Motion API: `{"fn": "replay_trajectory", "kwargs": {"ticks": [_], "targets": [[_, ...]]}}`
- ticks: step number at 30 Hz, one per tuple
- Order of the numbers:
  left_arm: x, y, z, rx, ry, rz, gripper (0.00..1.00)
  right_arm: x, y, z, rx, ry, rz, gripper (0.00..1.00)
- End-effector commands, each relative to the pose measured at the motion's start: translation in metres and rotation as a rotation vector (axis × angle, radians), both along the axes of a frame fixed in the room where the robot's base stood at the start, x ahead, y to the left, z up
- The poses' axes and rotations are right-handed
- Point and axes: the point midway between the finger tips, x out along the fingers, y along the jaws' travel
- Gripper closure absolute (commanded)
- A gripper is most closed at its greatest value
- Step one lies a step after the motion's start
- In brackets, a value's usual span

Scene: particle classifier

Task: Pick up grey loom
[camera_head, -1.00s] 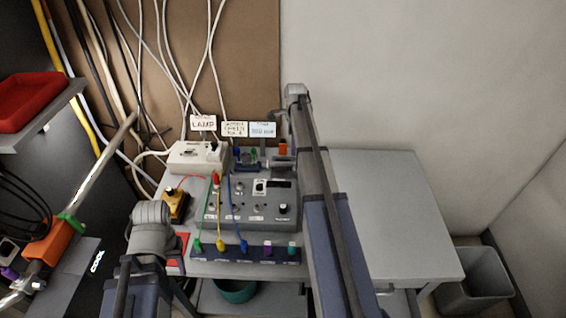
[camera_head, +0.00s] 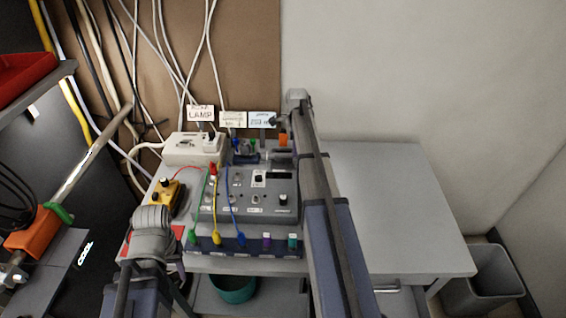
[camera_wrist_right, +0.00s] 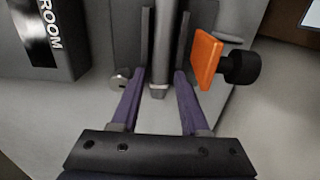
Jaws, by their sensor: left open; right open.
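My right gripper (camera_wrist_right: 164,50) is open in the right wrist view, with purple fingers and dark pads. A grey bar with a rounded end (camera_wrist_right: 159,88) lies between the fingers, with gaps beside it. I cannot tell whether this bar is the grey loom; nothing else is clearly a loom. In the head view my right arm reaches over the bench to the back of the grey control box (camera_head: 222,207), and hides part of that area. My left arm is at the lower left of the head view, and its fingers do not show.
An orange block (camera_wrist_right: 206,60) with a black knob stands right beside the right finger. The bench's right part (camera_head: 390,200) is clear. A grey bin (camera_head: 482,277) stands at right.

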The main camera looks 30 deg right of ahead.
Motion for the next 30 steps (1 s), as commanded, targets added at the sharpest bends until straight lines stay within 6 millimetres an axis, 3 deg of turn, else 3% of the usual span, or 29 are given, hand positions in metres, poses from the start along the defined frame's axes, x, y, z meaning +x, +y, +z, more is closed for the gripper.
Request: {"fn": "replay_trajectory", "kwargs": {"ticks": [2,10,22,30], "targets": [[-0.0001,0.0000,-0.0111,0.000,0.000,0.000,0.53,0.0001,0.0000,-0.0110,0.000,0.000,0.000,0.55],[0.0000,0.0000,-0.0096,0.000,0.000,0.000,0.53,0.0002,0.0001,-0.0095,0.000,0.000,0.000,0.55],[0.0000,0.0000,-0.0096,0.000,0.000,0.000,0.53,0.0002,0.0001,-0.0096,0.000,0.000,0.000,1.00],[0.0000,0.0000,-0.0096,0.000,0.000,0.000,0.53,0.0001,0.0002,-0.0096,0.000,0.000,0.000,1.00]]}}
